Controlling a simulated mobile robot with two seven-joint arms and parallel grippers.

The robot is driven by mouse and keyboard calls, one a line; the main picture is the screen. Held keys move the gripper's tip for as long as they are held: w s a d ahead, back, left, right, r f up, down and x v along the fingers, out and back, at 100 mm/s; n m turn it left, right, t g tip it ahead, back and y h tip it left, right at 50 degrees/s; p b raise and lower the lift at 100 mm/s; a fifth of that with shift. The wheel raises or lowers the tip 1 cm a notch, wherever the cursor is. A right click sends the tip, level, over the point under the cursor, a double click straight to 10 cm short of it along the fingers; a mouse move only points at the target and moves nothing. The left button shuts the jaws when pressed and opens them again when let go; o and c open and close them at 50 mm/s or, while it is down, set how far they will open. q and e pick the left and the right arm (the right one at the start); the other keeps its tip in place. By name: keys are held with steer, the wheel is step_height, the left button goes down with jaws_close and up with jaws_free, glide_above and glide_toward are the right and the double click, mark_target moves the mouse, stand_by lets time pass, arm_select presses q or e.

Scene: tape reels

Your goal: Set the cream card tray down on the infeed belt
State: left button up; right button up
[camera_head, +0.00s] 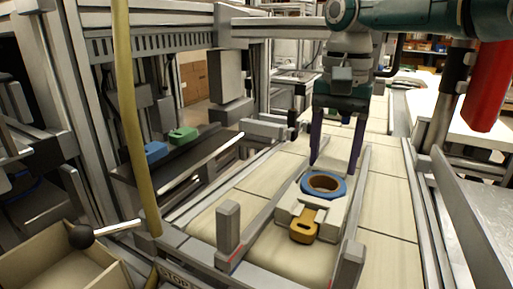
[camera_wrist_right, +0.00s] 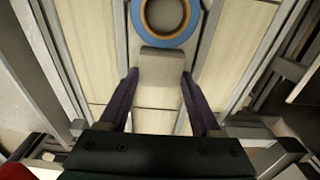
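The cream card tray (camera_head: 288,212) is over the pale belt (camera_head: 262,183), between two metal guide rails. I cannot tell whether its underside touches the belt. A blue-rimmed tape reel (camera_head: 309,183) and an orange-yellow card (camera_head: 304,229) are on it. My right gripper (camera_head: 333,167) points down at the tray's far end. My left gripper is out of view.
Grey posts (camera_head: 229,228) stand near the front of the rails. A dark shelf (camera_head: 190,160) at left holds a blue card (camera_head: 155,151) and a green card (camera_head: 182,134). An open box (camera_head: 40,265) is at lower left. The belt left of the tray is clear.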

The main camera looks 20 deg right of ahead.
steer(key=o, duration=0.4)
steer(key=shift+r, duration=0.1)
steer(key=shift+r, duration=0.3)
step_height(320, 180, up, 12)
steer(key=shift+f+p, duration=0.2)
steer(key=shift+p, duration=0.4)
steer(key=shift+s, duration=0.1)
